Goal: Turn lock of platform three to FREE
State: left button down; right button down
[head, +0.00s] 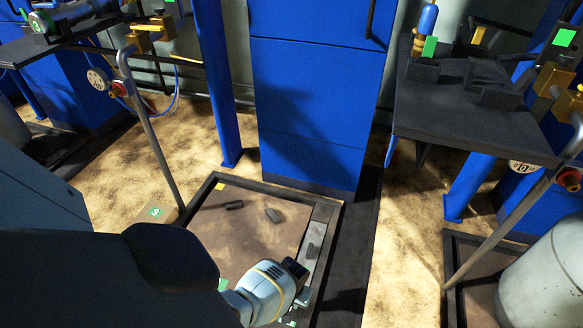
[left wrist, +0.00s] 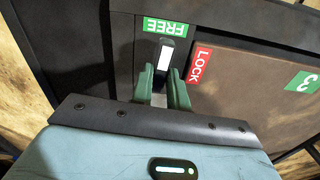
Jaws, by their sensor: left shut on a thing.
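Platform three (head: 205,215) is a brown plate in a dark frame on the floor in the head view. In the left wrist view its plate (left wrist: 260,85) carries a green 3 label (left wrist: 303,81). The lock lever (left wrist: 166,54), dark with a white face, points at the green FREE label (left wrist: 165,26). The red LOCK label (left wrist: 200,66) is to its right. My left gripper (left wrist: 163,76) is shut on the lever, its green fingers on either side. In the head view my left gripper (head: 296,272) is over the platform's right edge, its fingertips hidden. My right gripper is not in view.
A blue cabinet (head: 310,100) stands behind the platform. A dark table (head: 465,115) is at right, with another platform and a pale cylinder (head: 545,280) below. A slanted metal post (head: 150,130) rises at left.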

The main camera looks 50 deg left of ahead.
pick_arm(q)
jog(key=shift+n, duration=0.4)
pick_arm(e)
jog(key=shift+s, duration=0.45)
pick_arm(q)
jog(key=c, duration=1.4)
grip_release()
jog(key=shift+o, duration=0.2)
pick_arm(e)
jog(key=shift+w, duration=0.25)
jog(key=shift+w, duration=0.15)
